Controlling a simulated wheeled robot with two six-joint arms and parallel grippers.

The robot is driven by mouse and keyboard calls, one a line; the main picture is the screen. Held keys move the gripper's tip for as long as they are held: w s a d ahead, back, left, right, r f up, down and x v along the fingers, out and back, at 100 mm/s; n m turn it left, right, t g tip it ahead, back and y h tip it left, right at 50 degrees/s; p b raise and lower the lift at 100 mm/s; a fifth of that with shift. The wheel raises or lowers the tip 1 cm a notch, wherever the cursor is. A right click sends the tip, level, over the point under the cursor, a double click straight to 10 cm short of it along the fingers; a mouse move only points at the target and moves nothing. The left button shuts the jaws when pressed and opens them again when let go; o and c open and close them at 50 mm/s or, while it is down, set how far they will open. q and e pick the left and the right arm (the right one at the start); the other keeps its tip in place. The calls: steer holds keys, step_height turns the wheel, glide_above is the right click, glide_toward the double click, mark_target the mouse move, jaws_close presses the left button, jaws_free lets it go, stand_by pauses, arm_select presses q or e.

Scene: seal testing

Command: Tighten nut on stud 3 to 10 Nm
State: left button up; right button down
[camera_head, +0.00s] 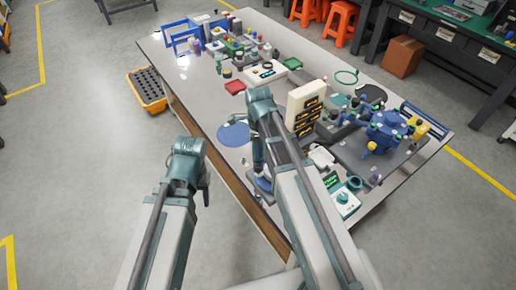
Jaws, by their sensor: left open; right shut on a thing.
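A blue round fixture (386,130) with several projecting parts stands on a grey plate at the right part of the table. It looks like the flange with the studs, but single studs, their numbers and nuts are too small to tell apart. My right gripper (262,166) points down over the near edge of the table, left of the fixture and well apart from it. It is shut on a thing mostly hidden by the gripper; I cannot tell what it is. My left gripper (204,190) is open and empty, hanging left of the table's near edge, over the floor.
A cream stack of instruments (305,108) with lit displays stands between my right arm and the fixture. A blue disc (233,134) lies near the left edge. A white and teal device (345,201) sits at the front. Bottles and trays crowd the far end.

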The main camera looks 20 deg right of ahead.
steer(key=shift+f+b, duration=0.55)
steer(key=shift+f, duration=0.05)
stand_by(1.3)
stand_by(0.4)
